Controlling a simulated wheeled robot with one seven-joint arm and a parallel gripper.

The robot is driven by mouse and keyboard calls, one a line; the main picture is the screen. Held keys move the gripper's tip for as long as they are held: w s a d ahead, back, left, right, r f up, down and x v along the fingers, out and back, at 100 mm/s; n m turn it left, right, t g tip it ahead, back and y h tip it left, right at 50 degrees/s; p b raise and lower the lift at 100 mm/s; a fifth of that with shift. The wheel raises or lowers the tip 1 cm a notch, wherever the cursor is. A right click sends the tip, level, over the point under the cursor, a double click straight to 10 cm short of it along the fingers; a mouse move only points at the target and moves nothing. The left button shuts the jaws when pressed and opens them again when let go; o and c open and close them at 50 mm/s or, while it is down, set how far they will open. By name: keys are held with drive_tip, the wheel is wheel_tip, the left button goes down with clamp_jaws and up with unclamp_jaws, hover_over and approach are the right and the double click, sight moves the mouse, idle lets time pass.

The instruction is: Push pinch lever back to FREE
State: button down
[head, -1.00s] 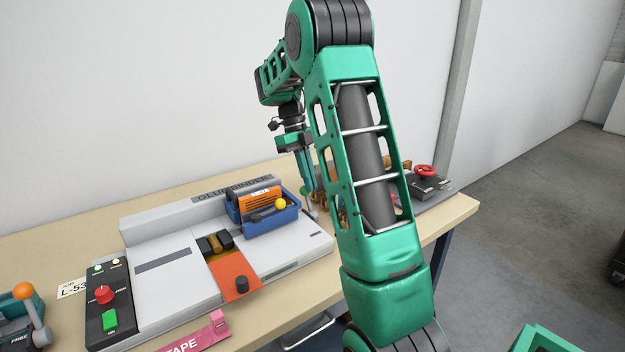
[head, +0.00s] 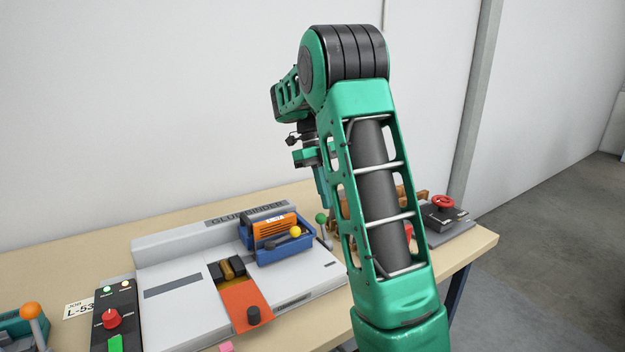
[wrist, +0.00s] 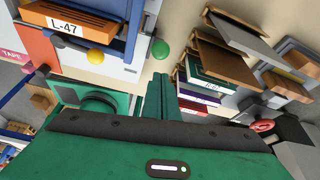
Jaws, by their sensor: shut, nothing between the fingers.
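A lever with a green ball knob (head: 321,218) stands at the right end of the glue binder (head: 170,245). The knob also shows in the wrist view (wrist: 160,49). Another lever with an orange knob (head: 30,311) stands on a teal unit at the far left, partly cut off. No label is readable at the green-knob lever, so I cannot tell from labels which is the pinch lever. My gripper (head: 324,204) is shut and empty, close above the green knob in the head view. In the wrist view its fingers (wrist: 163,92) point toward the knob, apparently apart from it.
A blue tray (head: 285,250) with an orange L-47 block and a yellow ball sits on the binder. Books in wooden racks (wrist: 215,75) stand right of the fingers. A red handwheel (head: 443,202) is at the table's right end. A control box (head: 112,320) stands left.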

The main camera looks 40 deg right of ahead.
drive_tip(key=w+r, duration=0.4)
drive_tip(key=w, duration=0.2)
drive_tip(key=shift+d, duration=0.35)
drive_tip(key=shift+s+r, duration=0.1)
drive_tip(key=shift+s, duration=0.05)
drive_tip(key=s+a+n+t, duration=0.1)
drive_tip(key=s+a+n, duration=0.1)
drive_tip(key=s+n, duration=1.4)
drive_tip(key=s+a+f+n+t, duration=0.1)
drive_tip(key=s+a+f+n, duration=0.3)
drive_tip(key=s, duration=0.5)
drive_tip(key=s+a+f+n+t, duration=0.2)
drive_tip(key=s+a+f+n, duration=0.2)
drive_tip(key=s+a+n, duration=0.3)
drive_tip(key=shift+s+a+f+n, duration=0.25)
drive_tip(key=shift+s+f+n, duration=0.1)
drive_tip(key=shift+s+n, duration=0.65)
